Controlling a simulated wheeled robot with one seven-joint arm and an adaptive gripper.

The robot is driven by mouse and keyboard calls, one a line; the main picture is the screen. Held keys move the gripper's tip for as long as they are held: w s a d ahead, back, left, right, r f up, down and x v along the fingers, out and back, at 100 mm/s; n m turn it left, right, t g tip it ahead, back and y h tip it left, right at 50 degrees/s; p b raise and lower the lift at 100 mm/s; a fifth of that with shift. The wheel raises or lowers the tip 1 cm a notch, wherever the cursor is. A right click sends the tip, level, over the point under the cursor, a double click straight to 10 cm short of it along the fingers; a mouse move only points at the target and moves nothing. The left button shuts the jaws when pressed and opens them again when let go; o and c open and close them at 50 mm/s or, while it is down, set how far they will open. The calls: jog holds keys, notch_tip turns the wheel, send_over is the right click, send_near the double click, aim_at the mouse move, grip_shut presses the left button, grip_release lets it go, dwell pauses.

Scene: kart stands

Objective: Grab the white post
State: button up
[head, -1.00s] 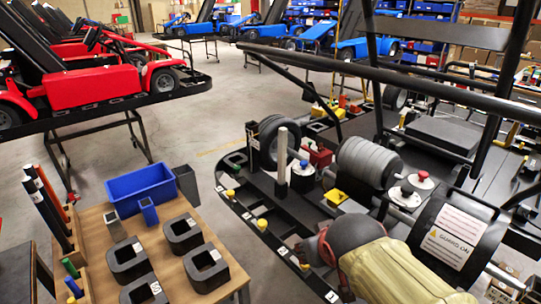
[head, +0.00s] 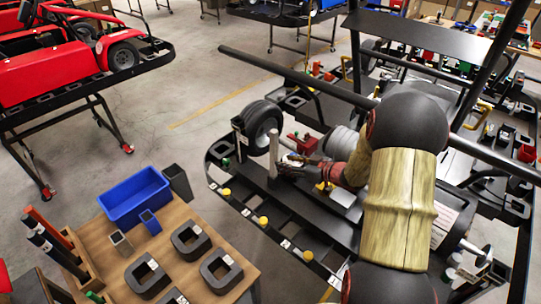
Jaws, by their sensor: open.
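The white post (head: 273,150) is a slim pale cylinder standing upright on the black kart frame, in front of the black wheel. My gripper (head: 282,166) has come in from the right, low and roughly level, with its fingertips at the lower half of the post. It is open. The fingers are small and partly hidden in this view, so I cannot tell whether they are around the post or just beside it.
A black wheel (head: 260,124) stands behind the post. A long dark bar (head: 290,73) crosses above it. Yellow knobs (head: 226,193) line the frame's left edge. A wooden table (head: 190,277) with a blue bin (head: 135,196) and black blocks stands at the lower left.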

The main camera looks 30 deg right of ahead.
aim_at(274, 160)
jog(key=b+x, duration=0.2)
jog(key=x, duration=0.5)
jog(key=shift+a+f, duration=0.2)
jog(key=shift+r, duration=0.1)
jog(key=shift+c, duration=0.3)
grip_shut()
